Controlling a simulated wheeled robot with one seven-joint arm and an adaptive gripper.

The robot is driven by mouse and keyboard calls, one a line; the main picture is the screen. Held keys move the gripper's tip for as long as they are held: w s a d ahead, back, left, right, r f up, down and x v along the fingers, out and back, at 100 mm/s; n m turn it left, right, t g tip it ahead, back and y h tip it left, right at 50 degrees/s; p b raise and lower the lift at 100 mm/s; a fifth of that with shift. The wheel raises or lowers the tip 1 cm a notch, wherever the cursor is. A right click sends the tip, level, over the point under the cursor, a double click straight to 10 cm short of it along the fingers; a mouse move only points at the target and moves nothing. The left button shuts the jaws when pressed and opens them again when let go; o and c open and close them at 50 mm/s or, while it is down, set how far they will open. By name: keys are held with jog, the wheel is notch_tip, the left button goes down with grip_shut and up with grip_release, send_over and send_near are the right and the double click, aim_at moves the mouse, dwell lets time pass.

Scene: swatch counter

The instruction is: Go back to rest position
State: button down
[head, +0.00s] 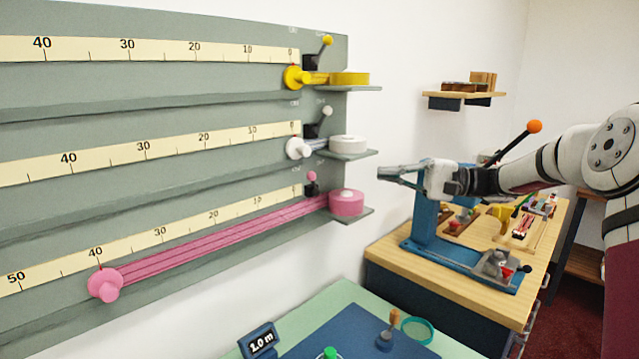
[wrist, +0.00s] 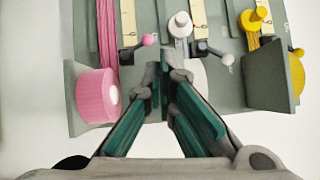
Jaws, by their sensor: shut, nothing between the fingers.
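My gripper (head: 388,174) is shut and empty. In the head view it hangs in the air right of the grey wall board, level with the space between the white and pink spools, and points left. In the wrist view my gripper (wrist: 163,88) has its fingers together, with the board's end behind it. The pink spool (head: 346,204) sits on the lowest shelf, and a pink band runs from it to a pink knob (head: 105,284) near the 40 mark. The white spool (head: 348,145) and yellow spool (head: 349,79) have their knobs near 0.
A wooden bench (head: 455,307) with a blue lever press (head: 428,215) stands below my arm, its orange-tipped lever (head: 534,126) rising beside the arm. A green table (head: 318,300) with a blue mat and a 2.0 m sign (head: 259,340) is in front. A small shelf (head: 463,96) hangs behind.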

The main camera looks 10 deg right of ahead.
jog(key=s+a+f+n+g+h, duration=0.15)
jog(key=s+a+h, duration=0.25)
jog(key=s+a, duration=0.4)
jog(key=s+a+f+n+g+h, duration=0.1)
jog(key=s+a+g+h, duration=0.3)
jog(key=s, duration=0.7)
jog(key=s+d+f+n+t+h+p, duration=0.1)
jog(key=s+d+f+t+h, duration=0.1)
jog(key=s, duration=0.9)
jog(key=s+d+f+n+t+h+p, duration=0.1)
jog(key=s+d+f+t+h, duration=0.1)
jog(key=s+d+h, duration=0.2)
jog(key=s+h, duration=0.3)
jog(key=s, duration=0.5)
jog(key=shift+d, duration=0.35)
